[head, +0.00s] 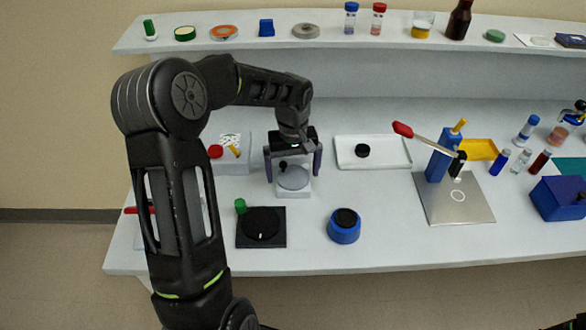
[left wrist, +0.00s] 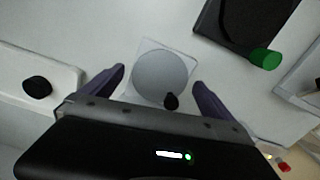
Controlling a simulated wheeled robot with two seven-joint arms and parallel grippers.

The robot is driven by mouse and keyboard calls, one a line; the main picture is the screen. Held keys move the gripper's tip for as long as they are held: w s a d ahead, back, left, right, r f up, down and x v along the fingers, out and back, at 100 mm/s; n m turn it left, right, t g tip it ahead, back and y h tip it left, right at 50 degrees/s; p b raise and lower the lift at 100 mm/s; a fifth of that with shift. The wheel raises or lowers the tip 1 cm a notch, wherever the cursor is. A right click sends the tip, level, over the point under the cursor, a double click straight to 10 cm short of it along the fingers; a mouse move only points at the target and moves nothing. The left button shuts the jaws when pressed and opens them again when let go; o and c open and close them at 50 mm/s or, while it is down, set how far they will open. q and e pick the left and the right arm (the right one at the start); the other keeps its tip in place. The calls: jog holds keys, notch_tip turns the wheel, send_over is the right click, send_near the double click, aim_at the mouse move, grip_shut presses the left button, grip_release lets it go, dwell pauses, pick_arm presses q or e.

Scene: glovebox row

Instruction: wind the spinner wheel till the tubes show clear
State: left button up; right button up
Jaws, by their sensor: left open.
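A grey wheel (head: 293,177) with a small black knob (head: 283,164) sits on a pale square base near the middle left of the bench. My left gripper (head: 293,168) is above it, open and empty, with one purple finger on each side. In the left wrist view the wheel (left wrist: 160,77) lies between the fingers, its black knob (left wrist: 171,101) nearer the right finger. Beside it is a black square plate with a dark disc (head: 261,224) and a green knob (head: 240,206). Several small tubes (head: 499,162) stand at the right.
A white tray (head: 395,153) holding a black piece is right of the wheel. A blue round pot (head: 344,229) stands near the front edge. A blue block (head: 440,160), a grey plate (head: 478,205) and a blue box (head: 555,200) are farther right. A shelf (head: 340,40) runs along the back.

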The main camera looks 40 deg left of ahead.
pick_arm(q)
jog(key=shift+c, duration=0.6)
jog(key=c, duration=1.2)
jog(key=shift+c, duration=0.2)
jog(key=shift+m, duration=0.5)
jog(key=m+b, duration=0.1)
jog(key=m, duration=0.2)
jog(key=shift+m, duration=0.3)
jog(key=m, duration=0.4)
jog(key=shift+m, duration=0.3)
jog(key=o, duration=1.4)
jog(key=shift+c, duration=0.2)
